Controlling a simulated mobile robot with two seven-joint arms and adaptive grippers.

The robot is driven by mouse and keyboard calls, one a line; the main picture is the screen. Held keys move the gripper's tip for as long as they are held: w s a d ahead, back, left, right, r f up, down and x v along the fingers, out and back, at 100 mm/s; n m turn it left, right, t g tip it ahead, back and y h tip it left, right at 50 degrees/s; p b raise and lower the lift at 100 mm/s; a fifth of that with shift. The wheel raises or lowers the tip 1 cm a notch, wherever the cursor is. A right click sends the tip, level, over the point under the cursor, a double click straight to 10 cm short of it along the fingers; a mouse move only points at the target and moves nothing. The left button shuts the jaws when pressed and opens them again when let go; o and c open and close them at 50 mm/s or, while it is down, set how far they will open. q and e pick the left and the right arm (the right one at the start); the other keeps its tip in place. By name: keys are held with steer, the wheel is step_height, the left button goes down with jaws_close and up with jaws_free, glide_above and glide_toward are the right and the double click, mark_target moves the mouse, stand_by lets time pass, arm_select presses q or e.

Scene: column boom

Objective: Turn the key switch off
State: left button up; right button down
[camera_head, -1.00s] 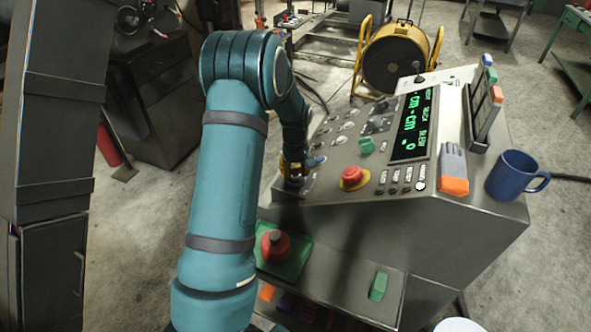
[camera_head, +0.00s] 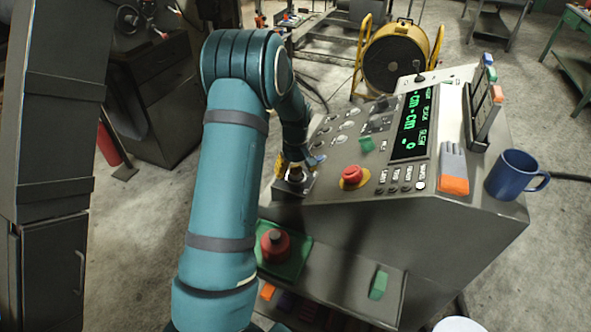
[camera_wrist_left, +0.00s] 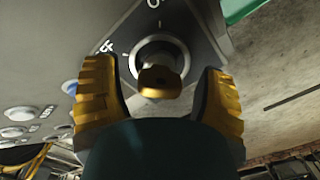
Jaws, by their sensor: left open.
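The key switch (camera_wrist_left: 160,78) shows in the left wrist view as a brass-coloured key in a round metal collar on a grey diamond-shaped plate. White marks stand around the collar, only partly readable. My left gripper (camera_wrist_left: 160,98) is open, with one yellow-padded finger on each side of the key. I see a gap between the key and each finger. In the head view my left gripper (camera_head: 292,172) is at the left front corner of the control console (camera_head: 330,230), and the arm and fingers mostly hide the switch there. My right gripper is not in view.
A red emergency button (camera_head: 352,175) sits right of the gripper on the console. A lit display (camera_head: 412,125), a glove (camera_head: 453,170) and a blue mug (camera_head: 515,175) are farther right.

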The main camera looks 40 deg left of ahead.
mark_target(295, 166)
arm_select(q)
step_height(295, 166, up, 12)
stand_by(0.5)
stand_by(0.5)
